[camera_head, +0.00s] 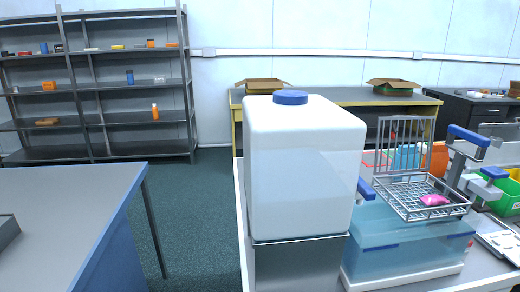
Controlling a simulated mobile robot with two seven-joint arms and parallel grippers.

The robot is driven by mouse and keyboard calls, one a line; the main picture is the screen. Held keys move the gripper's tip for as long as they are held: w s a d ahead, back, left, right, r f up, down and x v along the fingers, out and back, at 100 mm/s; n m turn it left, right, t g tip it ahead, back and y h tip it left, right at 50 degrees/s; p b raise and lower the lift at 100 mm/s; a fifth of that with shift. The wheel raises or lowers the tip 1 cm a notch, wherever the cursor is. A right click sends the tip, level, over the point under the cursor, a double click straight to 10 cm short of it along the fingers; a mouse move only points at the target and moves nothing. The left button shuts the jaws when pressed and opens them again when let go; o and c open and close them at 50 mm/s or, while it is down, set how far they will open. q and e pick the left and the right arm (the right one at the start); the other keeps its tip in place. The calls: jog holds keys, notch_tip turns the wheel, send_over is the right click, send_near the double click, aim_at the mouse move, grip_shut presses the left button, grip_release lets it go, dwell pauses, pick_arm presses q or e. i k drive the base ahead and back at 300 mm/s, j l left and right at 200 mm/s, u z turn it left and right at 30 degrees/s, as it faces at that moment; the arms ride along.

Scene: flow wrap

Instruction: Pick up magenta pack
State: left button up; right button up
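The magenta pack (434,200) is a small bright pink packet. It lies in a wire basket (408,209) with an open top and a raised wire back. The basket is above a clear tank (395,240) of bluish liquid on the right-hand table. Thin basket wires cross near the pack. I cannot make out either of my grippers in the head view, and nothing is seen touching the pack.
A large white container with a blue cap (303,155) stands left of the tank. A grey and blue bracket (466,150) stands right of the basket. A green bin (509,195) is at the far right. Open floor (200,215) lies between the tables.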

aim_at(431, 200)
jog(key=u, duration=0.25)
jog(key=l+u, duration=0.3)
jog(key=l, duration=0.15)
jog(key=k+l+u, duration=0.25)
jog(key=l, duration=0.15)
jog(key=k+l+u, duration=0.1)
jog(key=l, duration=0.35)
jog(key=k+l+u, duration=0.15)
jog(key=l, duration=0.3)
jog(key=k+l, duration=0.15)
jog(key=l, duration=0.2)
jog(key=k+l, duration=0.1)
jog(key=l, duration=0.25)
jog(key=k+l, duration=0.15)
jog(key=l, duration=0.2)
jog(key=k+l+u, duration=0.1)
jog(key=l, duration=0.2)
jog(key=k+l, duration=0.2)
jog(key=l, duration=0.6)
jog(key=i+l, duration=0.1)
jog(key=l, duration=0.3)
